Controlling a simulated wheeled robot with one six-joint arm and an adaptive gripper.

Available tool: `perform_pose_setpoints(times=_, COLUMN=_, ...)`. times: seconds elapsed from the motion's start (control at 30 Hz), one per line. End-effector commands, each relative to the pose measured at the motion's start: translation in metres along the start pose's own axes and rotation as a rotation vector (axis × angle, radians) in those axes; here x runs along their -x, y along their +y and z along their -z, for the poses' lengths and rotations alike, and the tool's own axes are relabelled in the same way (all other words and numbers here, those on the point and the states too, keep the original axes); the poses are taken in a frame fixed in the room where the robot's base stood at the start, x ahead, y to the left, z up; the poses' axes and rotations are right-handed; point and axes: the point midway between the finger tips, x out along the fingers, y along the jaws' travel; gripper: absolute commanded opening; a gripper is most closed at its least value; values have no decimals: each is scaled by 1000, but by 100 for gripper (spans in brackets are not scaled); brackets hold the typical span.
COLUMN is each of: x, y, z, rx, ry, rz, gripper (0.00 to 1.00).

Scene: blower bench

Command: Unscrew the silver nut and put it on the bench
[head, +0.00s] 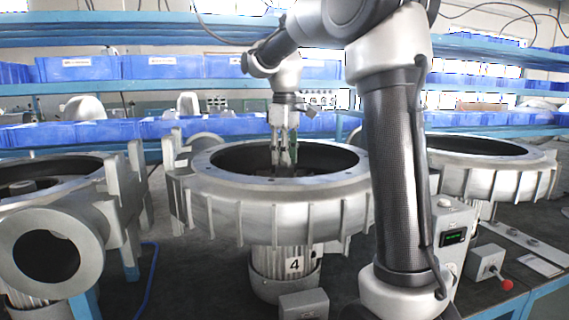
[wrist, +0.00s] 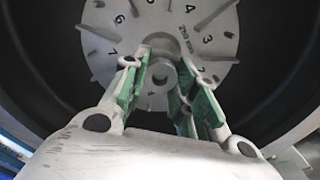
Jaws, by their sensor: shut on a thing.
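My gripper (head: 284,158) reaches down into the open top of the middle blower housing (head: 290,190), the one with the number 4 on its motor. In the wrist view my gripper (wrist: 165,72) has its two green-padded fingers closed around the small round silver nut (wrist: 161,74) at the hub. The nut is in front of the grey numbered impeller disc (wrist: 190,22), in its middle. The fingers hide part of the nut and hub, and I cannot tell how far the nut is on its thread. In the head view the housing rim hides the nut.
Other blower housings stand at left (head: 60,240) and right (head: 490,165). A grey control box (head: 455,235) and a small box with a red knob (head: 488,264) are on the dark bench (head: 200,260) at right. Blue bins (head: 78,69) fill the shelves behind.

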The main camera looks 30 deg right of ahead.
Motion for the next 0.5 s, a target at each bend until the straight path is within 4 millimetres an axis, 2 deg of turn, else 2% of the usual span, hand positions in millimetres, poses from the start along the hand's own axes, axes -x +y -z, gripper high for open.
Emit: perform_pose_setpoints(times=0.5, x=0, y=0, z=0, rx=1007, ry=0, rz=0, gripper=2)
